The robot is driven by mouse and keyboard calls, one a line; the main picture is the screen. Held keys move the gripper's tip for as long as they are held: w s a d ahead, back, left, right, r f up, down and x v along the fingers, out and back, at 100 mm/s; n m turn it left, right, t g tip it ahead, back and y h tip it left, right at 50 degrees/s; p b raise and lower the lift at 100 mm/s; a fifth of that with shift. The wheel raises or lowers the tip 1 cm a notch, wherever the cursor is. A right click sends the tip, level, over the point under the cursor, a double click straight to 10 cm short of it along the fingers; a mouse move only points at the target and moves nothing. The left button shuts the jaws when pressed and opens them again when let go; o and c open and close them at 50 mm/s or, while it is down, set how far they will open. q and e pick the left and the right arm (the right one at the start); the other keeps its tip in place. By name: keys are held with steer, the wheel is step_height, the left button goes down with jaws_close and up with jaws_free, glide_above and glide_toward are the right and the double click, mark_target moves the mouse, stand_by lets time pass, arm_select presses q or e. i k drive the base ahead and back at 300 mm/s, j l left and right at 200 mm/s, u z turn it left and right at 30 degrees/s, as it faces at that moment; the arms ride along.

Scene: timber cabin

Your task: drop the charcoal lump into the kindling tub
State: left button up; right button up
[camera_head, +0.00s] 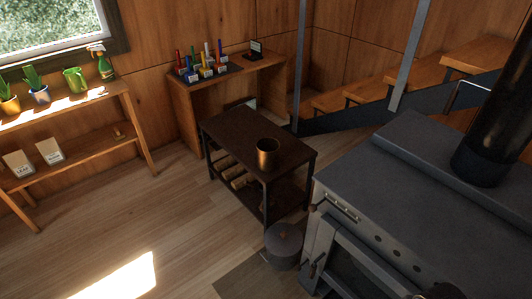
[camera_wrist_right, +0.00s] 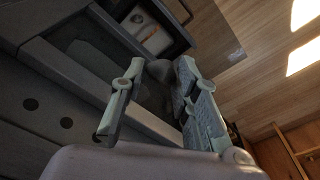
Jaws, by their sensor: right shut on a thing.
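My right gripper (camera_wrist_right: 160,75) is shut on a dark grey lump (camera_wrist_right: 160,84), which looks like the charcoal lump. The lump sits between the fingertips in the right wrist view and is shadowed, so its outline is unclear. An open, brass-brown round tub (camera_head: 267,153), apparently the kindling tub, stands upright on the dark table in the head view. The held lump is apart from it. I cannot clearly make out my right gripper in the head view. My left gripper is not in view.
A dark table (camera_head: 236,131) has logs on its lower shelf. A grey round bucket (camera_head: 285,247) stands on the floor beside the big grey stove (camera_head: 420,190). A plant shelf (camera_head: 70,112) is at left, a wooden desk (camera_head: 237,76) behind. The floor at left is clear.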

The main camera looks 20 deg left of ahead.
mark_target(272, 165)
steer(key=i+j, duration=0.1)
steer(key=j, duration=0.3)
steer(key=i+j, duration=0.1)
steer(key=j, duration=0.3)
steer(key=i+j, duration=0.1)
steer(key=j, duration=0.3)
steer(key=i+j, duration=0.15)
steer(key=j, duration=0.2)
steer(key=i+j, duration=0.1)
steer(key=j, duration=0.3)
steer(key=i+j, duration=0.2)
steer(key=i, duration=0.25)
steer(key=i+j, duration=0.15)
steer(key=i, duration=0.3)
steer(key=i+l, duration=0.15)
steer(key=i, duration=0.2)
